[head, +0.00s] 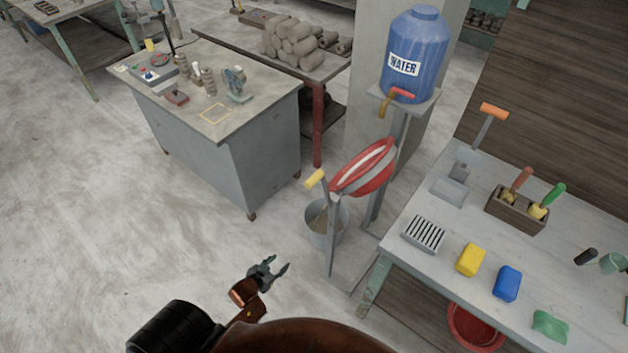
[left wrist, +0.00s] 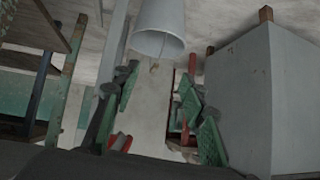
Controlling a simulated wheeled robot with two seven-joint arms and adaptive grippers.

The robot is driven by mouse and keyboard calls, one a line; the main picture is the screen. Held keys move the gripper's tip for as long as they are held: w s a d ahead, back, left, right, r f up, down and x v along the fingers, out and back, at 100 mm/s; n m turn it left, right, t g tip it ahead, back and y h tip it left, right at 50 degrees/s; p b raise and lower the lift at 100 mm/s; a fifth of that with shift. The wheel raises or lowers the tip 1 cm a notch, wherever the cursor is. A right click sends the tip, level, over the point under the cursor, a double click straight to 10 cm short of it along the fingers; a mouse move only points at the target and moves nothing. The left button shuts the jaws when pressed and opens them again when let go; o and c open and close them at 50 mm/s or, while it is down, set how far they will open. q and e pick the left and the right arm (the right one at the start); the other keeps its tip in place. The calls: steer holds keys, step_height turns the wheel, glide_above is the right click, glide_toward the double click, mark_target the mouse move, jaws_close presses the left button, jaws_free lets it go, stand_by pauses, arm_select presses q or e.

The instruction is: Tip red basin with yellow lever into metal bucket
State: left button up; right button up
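The red basin (head: 376,180) hangs tilted on a grey stand in the head view, its lower left edge near the metal bucket's top. The yellow lever (head: 315,179) sticks out at the basin's left. The metal bucket (head: 322,240) stands on the floor below and shows brownish contents; it also appears upside down in the left wrist view (left wrist: 158,28). My left gripper (head: 272,272) is open and empty, lower left of the bucket and apart from the lever. Its spread fingers show in the left wrist view (left wrist: 160,110). My right gripper is not in view.
A blue water tank (head: 418,50) stands behind the basin. A worktable (head: 400,262) with a soap rack, sponges and tools is at right. A grey cabinet table (head: 235,160) stands at the back left. The floor (head: 90,220) at left is clear.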

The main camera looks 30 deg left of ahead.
arm_select(q)
steer(key=w+r+t, duration=0.2)
steer(key=w+r, duration=0.2)
steer(key=r, duration=0.5)
steer(key=w+r+t, duration=0.2)
steer(key=w+r, duration=0.3)
steer(key=r, duration=0.5)
steer(key=m+t+h+b, duration=0.1)
steer(key=t+h+b, duration=0.1)
steer(key=t+h, duration=0.15)
glide_toward(315, 180)
steer(key=w, duration=0.1)
steer(key=w+f+y, duration=0.1)
steer(key=w, duration=0.1)
steer(key=shift+w+f, duration=0.2)
steer(key=w, duration=0.6)
steer(key=shift+d, duration=0.2)
steer(key=shift+w, duration=0.7)
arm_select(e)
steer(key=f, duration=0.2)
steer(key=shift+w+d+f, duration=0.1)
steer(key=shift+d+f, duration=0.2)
arm_select(q)
steer(key=shift+c, duration=0.3)
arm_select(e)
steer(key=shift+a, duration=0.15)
arm_select(q)
steer(key=c, duration=1)
jaws_close()
